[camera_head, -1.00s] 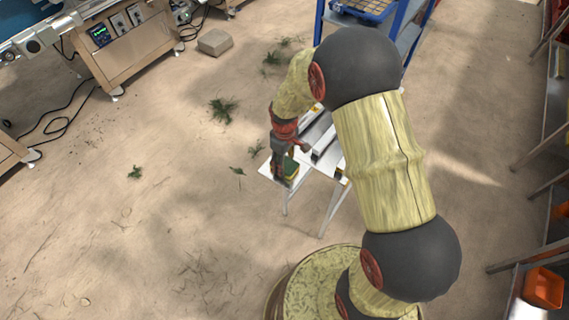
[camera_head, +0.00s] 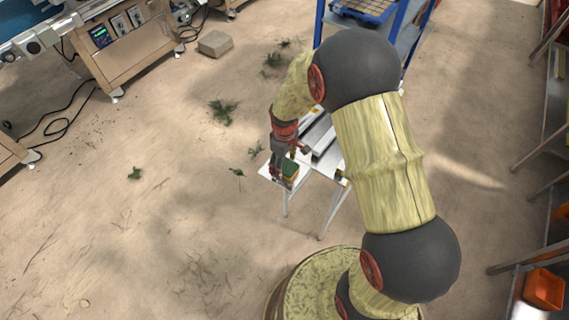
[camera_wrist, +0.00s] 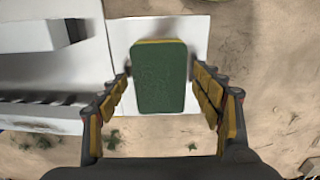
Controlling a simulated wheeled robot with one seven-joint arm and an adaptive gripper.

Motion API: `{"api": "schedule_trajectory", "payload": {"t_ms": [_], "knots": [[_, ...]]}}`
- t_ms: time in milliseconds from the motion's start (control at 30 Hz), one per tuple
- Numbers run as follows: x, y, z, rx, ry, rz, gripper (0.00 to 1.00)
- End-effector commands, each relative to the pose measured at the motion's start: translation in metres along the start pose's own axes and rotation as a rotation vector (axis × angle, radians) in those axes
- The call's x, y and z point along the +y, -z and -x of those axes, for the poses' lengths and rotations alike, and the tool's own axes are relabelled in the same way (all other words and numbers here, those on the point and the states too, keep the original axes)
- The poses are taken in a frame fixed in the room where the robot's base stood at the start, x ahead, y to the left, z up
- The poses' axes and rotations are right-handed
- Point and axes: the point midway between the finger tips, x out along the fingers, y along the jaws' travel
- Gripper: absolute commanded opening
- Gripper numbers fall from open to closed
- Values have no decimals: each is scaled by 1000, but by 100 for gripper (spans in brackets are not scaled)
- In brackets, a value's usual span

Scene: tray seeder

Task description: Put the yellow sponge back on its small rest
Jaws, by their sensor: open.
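The sponge (camera_wrist: 160,80) has a dark green top face and a yellow edge in the wrist view. It lies over a white tabletop (camera_wrist: 197,28), close to its edge. My gripper (camera_wrist: 162,70) is open, with one finger on each side of the sponge. A gap shows on the right; the left fingertip is very close to it, and I cannot tell if they touch. In the head view my gripper (camera_head: 276,163) is just left of the sponge (camera_head: 290,170) at the table's left end. I cannot make out a separate small rest.
Long grey and white rails (camera_head: 322,138) lie on the table to the right of the sponge; they also fill the left of the wrist view (camera_wrist: 40,65). A blue-framed stand (camera_head: 405,40) is behind. Open floor with green sprigs (camera_head: 222,111) lies left.

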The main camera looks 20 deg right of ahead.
Motion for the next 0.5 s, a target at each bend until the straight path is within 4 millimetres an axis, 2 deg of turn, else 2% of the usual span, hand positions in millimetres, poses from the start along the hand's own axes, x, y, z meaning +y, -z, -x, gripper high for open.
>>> {"api": "schedule_trajectory", "payload": {"t_ms": [167,500], "knots": [[0,1,13,2,-1,0,66],[0,1,81,3,-2,0,66]]}}
